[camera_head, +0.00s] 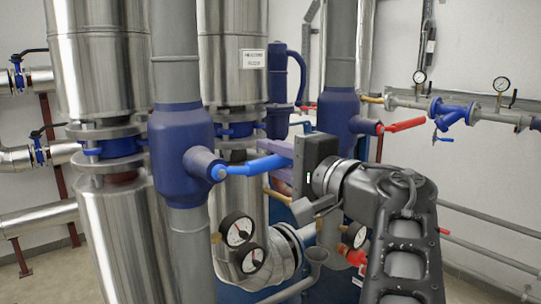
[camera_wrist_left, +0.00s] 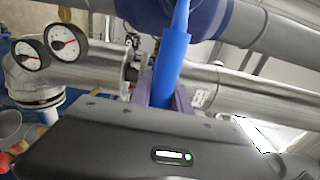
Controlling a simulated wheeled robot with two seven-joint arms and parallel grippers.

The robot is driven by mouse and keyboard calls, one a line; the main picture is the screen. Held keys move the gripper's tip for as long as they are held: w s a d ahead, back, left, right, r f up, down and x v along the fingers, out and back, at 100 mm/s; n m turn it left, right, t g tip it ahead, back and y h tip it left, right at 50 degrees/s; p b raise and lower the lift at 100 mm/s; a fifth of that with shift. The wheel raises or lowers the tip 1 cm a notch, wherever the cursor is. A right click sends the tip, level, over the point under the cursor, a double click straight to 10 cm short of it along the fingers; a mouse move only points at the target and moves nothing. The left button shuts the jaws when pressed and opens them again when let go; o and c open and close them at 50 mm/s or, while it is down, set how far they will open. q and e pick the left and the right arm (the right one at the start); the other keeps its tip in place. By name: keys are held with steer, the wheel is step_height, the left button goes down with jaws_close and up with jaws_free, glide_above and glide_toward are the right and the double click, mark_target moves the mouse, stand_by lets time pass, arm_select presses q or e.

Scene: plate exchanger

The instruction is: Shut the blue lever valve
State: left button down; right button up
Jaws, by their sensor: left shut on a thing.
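The blue lever (camera_head: 255,165) sticks out to the right from the hub of a dark blue valve body (camera_head: 181,135) on a vertical grey pipe. It lies nearly level, across the pipe, tilted slightly up towards its free end. My left gripper (camera_head: 284,160) is shut on the lever's outer end, and its fingers hide the tip. In the left wrist view the blue lever (camera_wrist_left: 172,58) runs down from the valve body (camera_wrist_left: 180,14) to between the purple fingers of my left gripper (camera_wrist_left: 164,92). My right gripper is in neither view.
A red lever (camera_head: 403,125) is on a second blue valve (camera_head: 338,118) behind my arm. Pressure gauges (camera_head: 237,230) sit below the blue lever. Large metal-clad pipes (camera_head: 101,55) stand behind and left. Open air lies in front of the valve.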

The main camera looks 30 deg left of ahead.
mark_target(285, 164)
arm_select(q)
steer(key=c, duration=1.6)
jaws_free()
steer(key=shift+f, duration=0.3)
steer(key=o, duration=0.4)
steer(key=shift+r, duration=0.15)
steer(key=b+v, duration=0.1)
steer(key=v, duration=0.6)
steer(key=shift+s+d, duration=0.15)
steer(key=shift+d, duration=0.25)
